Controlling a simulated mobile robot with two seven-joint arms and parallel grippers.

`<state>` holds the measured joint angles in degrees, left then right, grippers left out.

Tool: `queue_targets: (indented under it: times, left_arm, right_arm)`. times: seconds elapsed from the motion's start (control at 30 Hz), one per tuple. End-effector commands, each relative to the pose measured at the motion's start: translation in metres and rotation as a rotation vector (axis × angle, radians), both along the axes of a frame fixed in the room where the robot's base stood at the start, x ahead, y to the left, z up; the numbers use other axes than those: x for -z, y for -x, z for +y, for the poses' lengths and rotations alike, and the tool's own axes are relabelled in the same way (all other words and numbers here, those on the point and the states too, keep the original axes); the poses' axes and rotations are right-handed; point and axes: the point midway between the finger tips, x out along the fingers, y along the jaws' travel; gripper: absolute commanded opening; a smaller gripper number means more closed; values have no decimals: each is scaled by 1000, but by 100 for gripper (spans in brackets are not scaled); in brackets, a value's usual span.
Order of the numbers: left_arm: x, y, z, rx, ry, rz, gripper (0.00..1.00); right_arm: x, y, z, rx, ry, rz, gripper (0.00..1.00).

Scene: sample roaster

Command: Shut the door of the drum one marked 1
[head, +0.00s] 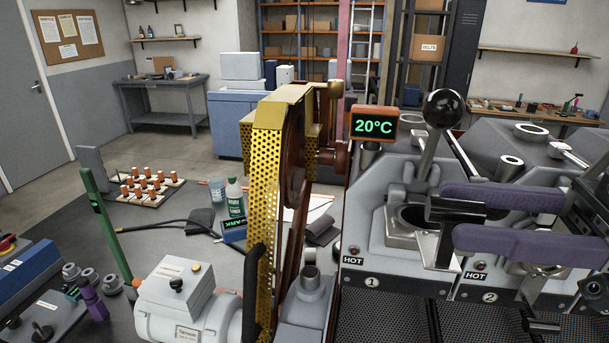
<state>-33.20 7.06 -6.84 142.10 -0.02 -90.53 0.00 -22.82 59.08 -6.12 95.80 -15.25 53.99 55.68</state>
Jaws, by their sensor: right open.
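Drum one (390,235) is the grey unit on the right, over the round plate marked 1 and a HOT label. A metal door plate (436,254) stands out at the right of the mouth, so the door looks open. A black grip (455,209) shows above the plate. My right gripper (452,216) has two long purple fingers, one above the other, pointing left and apart. The black grip's end lies by their tips; I cannot tell whether they touch it. My left gripper is not in view.
A yellow perforated guard (263,185) stands left of drum one. A lever with a black knob (443,108) rises above it, near a 20°C display (374,124). Drum two's plate (490,297) sits to the right. Dark mesh trays (387,322) lie below.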

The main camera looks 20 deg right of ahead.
Motion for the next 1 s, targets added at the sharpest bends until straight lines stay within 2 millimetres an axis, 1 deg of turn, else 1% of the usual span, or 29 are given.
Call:
queue_targets:
  times: [0.03,0.2,0.4,0.53,0.77,1.0]
  left_arm:
    - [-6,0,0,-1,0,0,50]
    - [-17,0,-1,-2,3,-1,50]
    - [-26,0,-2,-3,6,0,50]
    - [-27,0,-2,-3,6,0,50]
    - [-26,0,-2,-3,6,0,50]
    - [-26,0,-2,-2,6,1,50]
  right_arm:
    - [-5,-6,8,1,-5,-5,55]
    - [-6,-21,32,2,-6,-5,55]
    - [-3,-32,52,2,-3,-2,55]
    - [-1,-35,56,2,0,0,55]
    - [0,-35,56,2,0,0,55]
    - [0,-35,56,2,0,0,28]
